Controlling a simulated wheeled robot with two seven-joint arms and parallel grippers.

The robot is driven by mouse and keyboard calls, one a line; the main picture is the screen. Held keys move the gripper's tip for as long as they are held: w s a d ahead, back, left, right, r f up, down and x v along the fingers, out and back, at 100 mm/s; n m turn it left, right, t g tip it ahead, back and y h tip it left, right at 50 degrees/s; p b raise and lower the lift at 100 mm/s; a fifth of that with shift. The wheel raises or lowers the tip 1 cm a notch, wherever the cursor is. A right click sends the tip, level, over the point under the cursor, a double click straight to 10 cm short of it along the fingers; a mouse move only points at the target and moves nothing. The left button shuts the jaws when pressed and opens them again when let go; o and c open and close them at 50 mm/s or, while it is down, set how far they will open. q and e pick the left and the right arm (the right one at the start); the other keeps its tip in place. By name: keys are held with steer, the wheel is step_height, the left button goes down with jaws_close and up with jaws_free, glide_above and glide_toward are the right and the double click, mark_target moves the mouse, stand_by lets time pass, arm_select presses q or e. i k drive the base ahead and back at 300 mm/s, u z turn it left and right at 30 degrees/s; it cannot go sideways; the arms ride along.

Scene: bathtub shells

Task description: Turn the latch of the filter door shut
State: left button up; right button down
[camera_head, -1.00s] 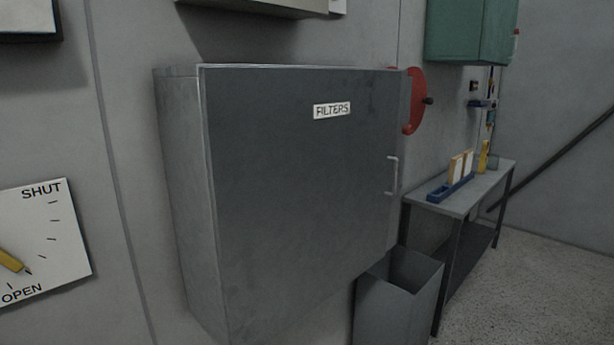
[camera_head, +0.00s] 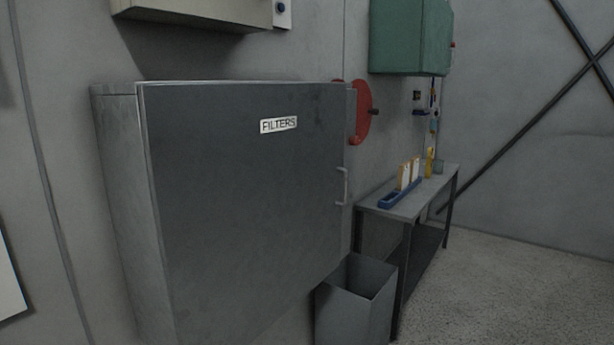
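The filter cabinet is a grey metal box on the wall, with a dark grey door (camera_head: 230,220) that carries a white FILTERS label (camera_head: 279,125). The door looks closed or nearly so; I cannot tell whether it sits flush. A small pale handle (camera_head: 342,187) is on the door's right edge. No separate latch can be made out, so its position cannot be told. Neither of my grippers is in view.
A red disc (camera_head: 362,113) is on the wall right of the cabinet. An open grey bin (camera_head: 354,305) stands below it. A narrow table (camera_head: 430,193) holds a blue rack (camera_head: 396,201). A green box (camera_head: 409,38) hangs above. Open floor (camera_head: 510,295) lies at right.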

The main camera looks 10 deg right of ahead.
mark_target(354, 140)
steer(key=u, duration=0.4)
steer(key=k, duration=0.3)
steer(key=z, duration=1.35)
steer(key=i, duration=1.2)
steer(key=u, duration=0.05)
